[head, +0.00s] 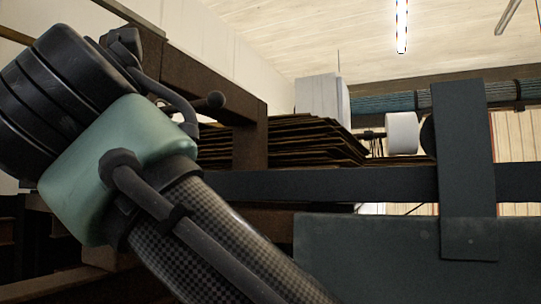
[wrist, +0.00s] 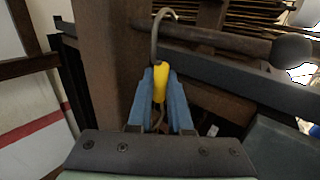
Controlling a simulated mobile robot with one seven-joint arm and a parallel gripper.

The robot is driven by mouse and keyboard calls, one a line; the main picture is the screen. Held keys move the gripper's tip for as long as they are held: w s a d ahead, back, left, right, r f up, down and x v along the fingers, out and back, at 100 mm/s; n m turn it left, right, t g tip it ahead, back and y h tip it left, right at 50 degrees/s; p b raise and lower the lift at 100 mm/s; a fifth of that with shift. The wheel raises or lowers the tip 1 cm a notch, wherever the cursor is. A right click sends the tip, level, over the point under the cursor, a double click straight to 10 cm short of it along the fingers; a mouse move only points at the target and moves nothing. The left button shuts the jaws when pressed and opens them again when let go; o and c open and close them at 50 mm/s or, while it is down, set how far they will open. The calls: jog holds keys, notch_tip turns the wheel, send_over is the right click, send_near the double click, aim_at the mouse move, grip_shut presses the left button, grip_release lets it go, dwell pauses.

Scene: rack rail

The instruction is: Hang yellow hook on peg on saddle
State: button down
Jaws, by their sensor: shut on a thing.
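My gripper (wrist: 160,88) has blue fingers shut on the yellow handle of the hook (wrist: 160,82) in the wrist view. The hook's grey metal bend (wrist: 164,14) rises above the fingers and curls right at the top. A dark peg (wrist: 215,38) with a ball end (wrist: 293,50) runs across to the right of the hook's shank. I cannot tell if the hook touches it. A dark strap-like plate, possibly a saddle (head: 466,170), sits over the rail.
A dark rail (head: 350,186) crosses the head view, with a brown post (head: 250,140) and stacked brown sheets (head: 300,138) behind it. A white roll (head: 402,133) stands farther right. In the wrist view, a brown post (wrist: 112,75) stands close left of the fingers.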

jog(key=shift+f, duration=0.3)
jog(key=c, duration=0.8)
grip_release()
jog(key=shift+o, duration=0.2)
jog(key=shift+r, duration=0.1)
